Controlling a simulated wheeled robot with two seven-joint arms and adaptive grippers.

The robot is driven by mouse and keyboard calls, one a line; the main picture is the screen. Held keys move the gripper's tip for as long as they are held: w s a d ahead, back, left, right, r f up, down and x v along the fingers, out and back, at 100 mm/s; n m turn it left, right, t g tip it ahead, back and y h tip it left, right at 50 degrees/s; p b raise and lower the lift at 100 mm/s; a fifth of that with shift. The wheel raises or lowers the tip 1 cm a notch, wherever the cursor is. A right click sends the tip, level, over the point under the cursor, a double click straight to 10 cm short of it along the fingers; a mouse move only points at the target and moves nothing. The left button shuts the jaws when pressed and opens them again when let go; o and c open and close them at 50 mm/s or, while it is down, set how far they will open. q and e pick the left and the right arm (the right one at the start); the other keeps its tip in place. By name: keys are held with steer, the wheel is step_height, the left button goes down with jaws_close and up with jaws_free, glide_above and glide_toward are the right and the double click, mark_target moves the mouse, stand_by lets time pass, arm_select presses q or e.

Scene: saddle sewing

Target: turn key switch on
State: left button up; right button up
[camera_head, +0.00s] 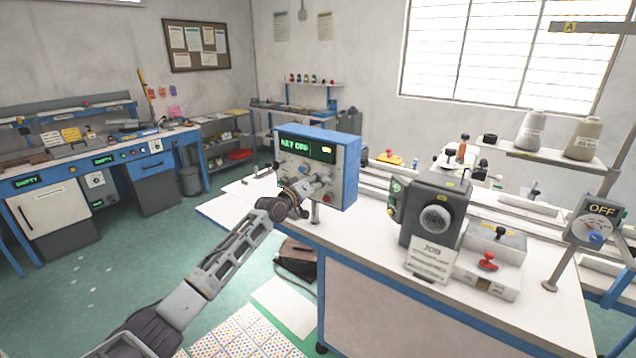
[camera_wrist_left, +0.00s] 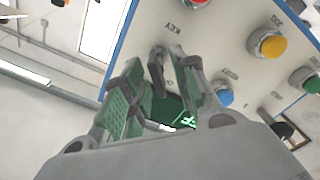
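The blue-sided control box (camera_head: 349,180) stands on the white bench in the head view. Its green display (camera_head: 295,146) reads "KEY OFF". My left gripper (camera_head: 303,192) is in front of the lower part of its panel and hides some controls. In the left wrist view, the grey key switch (camera_wrist_left: 157,52) sits on the panel below an upside-down "KEY" label. My left gripper (camera_wrist_left: 153,80) is open, its green-padded fingers apart on either side of the key in the picture. I cannot tell whether they touch it. My right gripper is not in view.
On the panel, a yellow button (camera_wrist_left: 270,45), a blue button (camera_wrist_left: 223,96) and a green button (camera_wrist_left: 305,78) are close to the gripper. A dark grey machine (camera_head: 434,215) stands right of the box. The bench front between them is clear.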

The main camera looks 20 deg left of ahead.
arm_select(q)
jaws_close()
